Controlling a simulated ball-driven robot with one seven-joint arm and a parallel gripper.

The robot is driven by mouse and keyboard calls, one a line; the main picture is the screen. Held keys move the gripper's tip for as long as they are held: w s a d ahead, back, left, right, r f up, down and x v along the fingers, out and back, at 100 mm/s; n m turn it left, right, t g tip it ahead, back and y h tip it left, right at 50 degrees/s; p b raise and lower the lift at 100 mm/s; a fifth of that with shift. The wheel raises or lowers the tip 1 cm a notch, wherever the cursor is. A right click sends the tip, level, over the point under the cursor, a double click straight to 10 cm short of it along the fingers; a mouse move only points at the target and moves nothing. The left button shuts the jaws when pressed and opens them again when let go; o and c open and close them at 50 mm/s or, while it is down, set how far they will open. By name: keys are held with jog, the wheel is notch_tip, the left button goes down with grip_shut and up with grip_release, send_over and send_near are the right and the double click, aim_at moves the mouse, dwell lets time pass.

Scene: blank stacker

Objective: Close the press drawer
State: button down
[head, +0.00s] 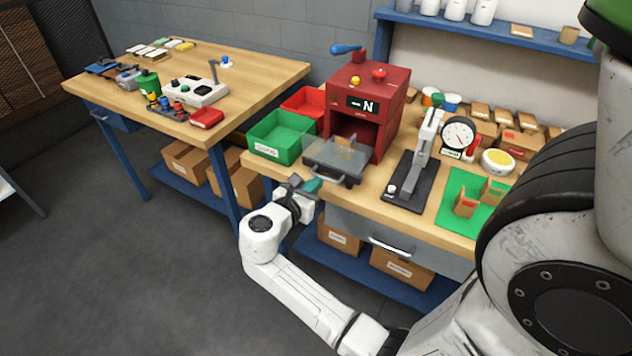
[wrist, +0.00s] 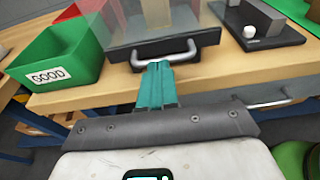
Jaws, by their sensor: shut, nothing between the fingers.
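The red press (head: 368,100) stands on the wooden bench, with a blue lever on top and a dark opening in front. Its drawer (head: 336,160) is pulled out of the opening toward the bench's front edge. The drawer has a clear cover and a light block inside. In the wrist view the drawer front (wrist: 122,52) carries a grey handle (wrist: 164,52). My gripper (head: 313,185) is shut and empty. Its teal fingertips (wrist: 158,68) are right at the handle's front; I cannot tell whether they touch.
A green bin (head: 280,142) marked GOOD in the wrist view (wrist: 62,72) and a red bin (head: 301,101) stand left of the drawer. A black-based stand (head: 408,188) is to the right. The bench drawer's handle (head: 390,246) juts out below.

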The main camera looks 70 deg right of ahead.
jog(key=shift+s+d+f, duration=0.15)
jog(key=shift+d, duration=0.5)
jog(key=x, duration=0.4)
jog(key=r+p+x, duration=0.1)
jog(key=x, duration=0.3)
jog(key=r+x, duration=0.1)
jog(key=x, duration=0.3)
jog(key=shift+d+r+p, duration=0.2)
jog(key=shift+d+p, duration=0.15)
jog(key=shift+r, duration=0.1)
